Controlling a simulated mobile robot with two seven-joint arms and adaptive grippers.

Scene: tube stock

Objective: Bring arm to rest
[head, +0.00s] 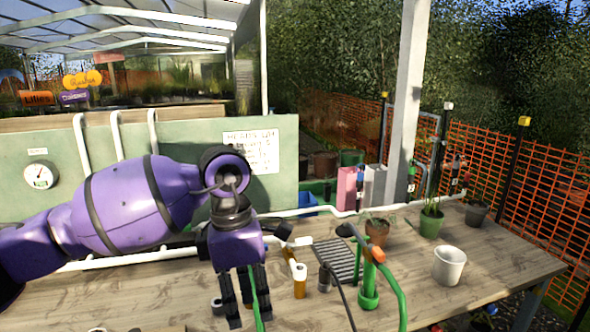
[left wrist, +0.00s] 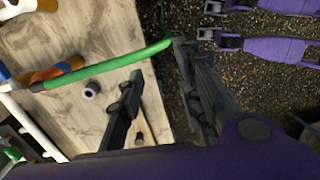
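My left arm comes in from the left in the head view, purple with black bands. It bends down at the wrist, and my left gripper (head: 247,318) points down over the near part of the wooden table (head: 430,285). Its two dark fingers stand apart with a wide gap, which also shows in the left wrist view (left wrist: 155,60).
A green tap-like stand (head: 368,290) with an orange part and hose stands right of the gripper. An amber bottle (head: 300,282) and a dark cylinder (head: 325,278) are close by. A white pot (head: 449,265) and potted plants (head: 431,222) stand farther right. The table's right end is mostly clear.

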